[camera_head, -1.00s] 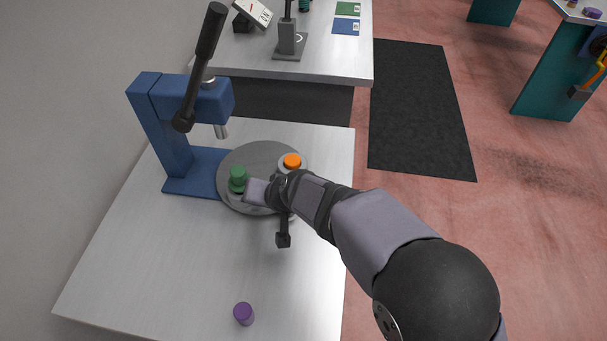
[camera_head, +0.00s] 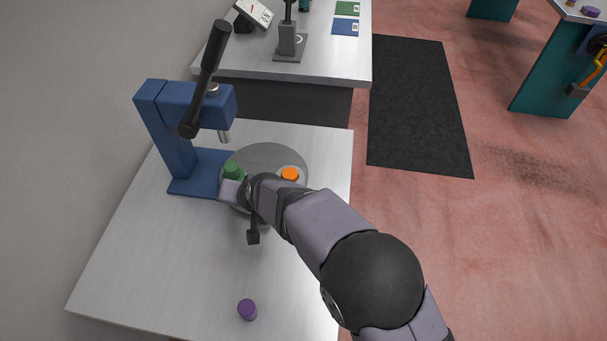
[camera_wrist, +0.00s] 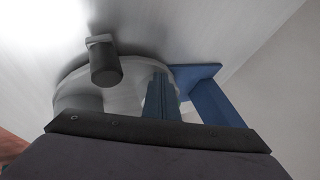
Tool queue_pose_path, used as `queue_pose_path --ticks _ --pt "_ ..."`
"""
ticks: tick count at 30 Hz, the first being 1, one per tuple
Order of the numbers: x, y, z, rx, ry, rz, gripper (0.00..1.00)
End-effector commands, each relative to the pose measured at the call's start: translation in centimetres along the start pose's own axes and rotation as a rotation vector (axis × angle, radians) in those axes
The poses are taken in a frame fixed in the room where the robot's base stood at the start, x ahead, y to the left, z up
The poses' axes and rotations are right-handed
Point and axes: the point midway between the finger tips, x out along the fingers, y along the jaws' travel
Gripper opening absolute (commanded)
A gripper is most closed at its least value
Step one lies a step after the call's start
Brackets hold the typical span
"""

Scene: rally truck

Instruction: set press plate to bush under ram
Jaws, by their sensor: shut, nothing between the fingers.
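The press plate (camera_head: 262,153) is a grey round disc on the blue press base, partly covered by my arm in the head view. Its rim also shows in the wrist view (camera_wrist: 72,79). It carries a green bush (camera_head: 231,169) at the left and an orange-topped piece (camera_head: 289,174) at the right. A dark handle (camera_head: 253,236) sticks out at the near side, and its knob shows in the wrist view (camera_wrist: 106,65). The steel ram (camera_head: 224,136) hangs above the plate's far left edge. My gripper (camera_wrist: 160,78) is shut and empty over the plate, right of the knob; contact is unclear.
The blue press (camera_head: 165,130) with its black lever (camera_head: 204,80) stands at the left. A purple cylinder (camera_head: 247,309) stands on the near tabletop, which is otherwise clear. Another bench (camera_head: 325,62) lies behind, and a black mat (camera_head: 417,110) is at the right.

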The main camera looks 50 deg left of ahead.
Motion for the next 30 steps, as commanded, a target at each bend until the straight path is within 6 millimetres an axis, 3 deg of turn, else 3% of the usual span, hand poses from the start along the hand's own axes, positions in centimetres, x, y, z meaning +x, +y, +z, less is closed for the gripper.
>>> queue_pose_path --ticks 23,30 --pt "2.7 -3.5 -1.8 -0.001 0.001 -0.001 0.00" --pt "3.7 -4.3 -2.4 0.082 0.049 0.045 0.00"
